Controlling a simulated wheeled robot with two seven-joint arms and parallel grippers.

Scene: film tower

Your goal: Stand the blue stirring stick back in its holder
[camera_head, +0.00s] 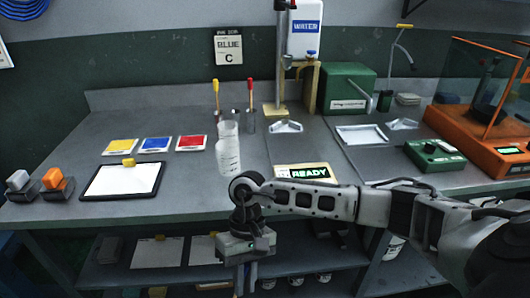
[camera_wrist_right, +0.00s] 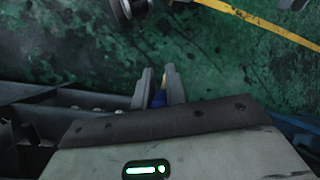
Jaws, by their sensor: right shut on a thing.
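My right gripper (camera_head: 246,284) hangs in front of the bench's front edge, pointing down, below the top's level. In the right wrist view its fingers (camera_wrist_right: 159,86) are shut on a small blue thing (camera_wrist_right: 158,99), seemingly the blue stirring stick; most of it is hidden. A yellow-handled stick (camera_head: 216,93) and a red-handled stick (camera_head: 250,92) stand upright at the back of the bench in small grey holders (camera_head: 249,123). A clear graduated beaker (camera_head: 228,155) stands in front of them and partly covers that area. My left gripper is not in view.
A clipboard (camera_head: 98,194) and yellow, blue and red cards lie left of the beaker. A READY display (camera_head: 309,171) lies at the front, close to my right arm. A water stand (camera_head: 281,70) rises behind. The lower shelf holds papers and jars. Green floor shows below the gripper.

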